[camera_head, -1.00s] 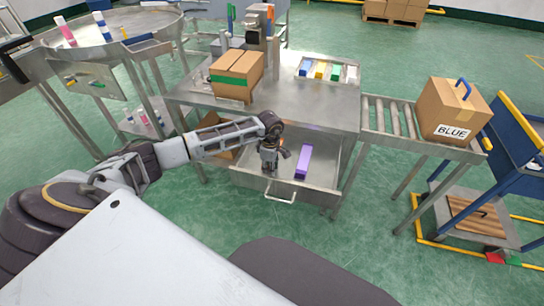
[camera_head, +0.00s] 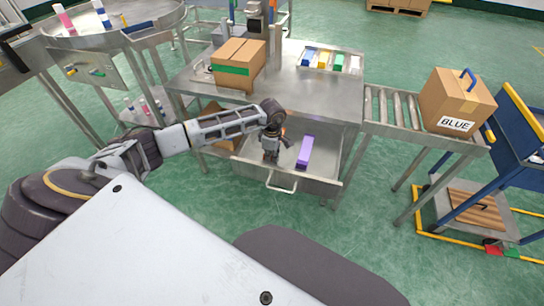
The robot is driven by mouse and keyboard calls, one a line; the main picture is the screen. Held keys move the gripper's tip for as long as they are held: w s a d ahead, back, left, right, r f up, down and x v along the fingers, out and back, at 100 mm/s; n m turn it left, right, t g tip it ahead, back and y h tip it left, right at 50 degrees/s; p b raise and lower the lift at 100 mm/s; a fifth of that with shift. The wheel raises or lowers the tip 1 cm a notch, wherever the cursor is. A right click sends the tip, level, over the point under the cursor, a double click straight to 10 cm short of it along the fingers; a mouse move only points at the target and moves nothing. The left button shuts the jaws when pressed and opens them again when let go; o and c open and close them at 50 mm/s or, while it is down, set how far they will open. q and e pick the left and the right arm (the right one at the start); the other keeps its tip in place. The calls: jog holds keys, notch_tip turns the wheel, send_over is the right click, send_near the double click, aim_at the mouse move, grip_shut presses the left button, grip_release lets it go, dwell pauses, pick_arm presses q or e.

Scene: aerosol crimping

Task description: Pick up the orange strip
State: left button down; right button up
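My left gripper (camera_head: 271,156) points down into the open metal drawer (camera_head: 325,182) under the workbench. Its fingers are dark and small, and I cannot tell whether they are open or shut. A small orange patch (camera_head: 283,131) shows right beside the gripper's wrist. It may be part of an orange strip, but most of it is hidden and I cannot tell whether it is held. A purple strip-like block (camera_head: 305,152) lies in the drawer just right of the gripper, apart from it. My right gripper is not in view.
On the bench (camera_head: 300,92) stand a carton with a green band (camera_head: 231,72) and a tray of coloured blocks (camera_head: 351,66). A roller conveyor (camera_head: 392,118) with a box marked BLUE (camera_head: 452,101) is on the right. The drawer handle (camera_head: 281,187) juts forward.

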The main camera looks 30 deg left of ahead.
pick_arm(q)
notch_tip(320, 180, up, 11)
jog(key=s+d, duration=1.2)
jog(key=d, duration=0.3)
jog(key=shift+d+f, duration=0.15)
jog(key=shift+d, duration=0.2)
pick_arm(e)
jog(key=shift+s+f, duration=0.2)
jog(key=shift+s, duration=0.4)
pick_arm(q)
jog(key=shift+r+p, duration=0.2)
jog(key=shift+p, duration=0.1)
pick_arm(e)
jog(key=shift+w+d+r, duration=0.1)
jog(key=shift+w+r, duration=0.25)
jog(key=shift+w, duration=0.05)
